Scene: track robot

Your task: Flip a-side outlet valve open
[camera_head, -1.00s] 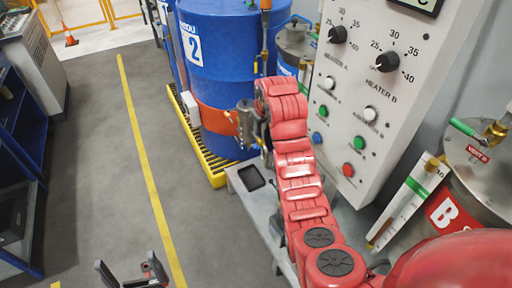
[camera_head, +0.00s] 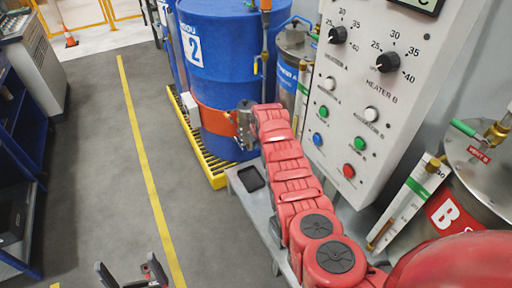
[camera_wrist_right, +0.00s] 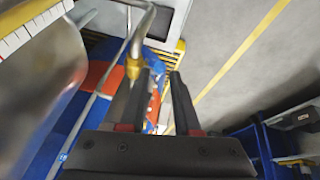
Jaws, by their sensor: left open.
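My right arm, red, reaches from the lower right toward the blue drum in the head view. Its gripper is not clearly visible there; grey metal wrist parts show at the arm's far end. In the right wrist view, my right gripper (camera_wrist_right: 160,78) has its two dark fingers apart. A brass fitting (camera_wrist_right: 136,58) on a bent steel pipe is close to the left finger; contact cannot be told. The A vessel (camera_head: 288,80), steel with a blue label, stands behind the arm. I cannot tell which fitting is its outlet valve. My left gripper (camera_head: 134,274) is open and empty at the bottom.
A blue drum (camera_head: 225,55) stands on a yellow grated pallet (camera_head: 217,178). The heater control panel (camera_head: 368,100) and the B vessel (camera_head: 480,180) are at the right. A black tray (camera_head: 250,179) lies on the grey bench. The floor (camera_head: 100,150) at the left is clear.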

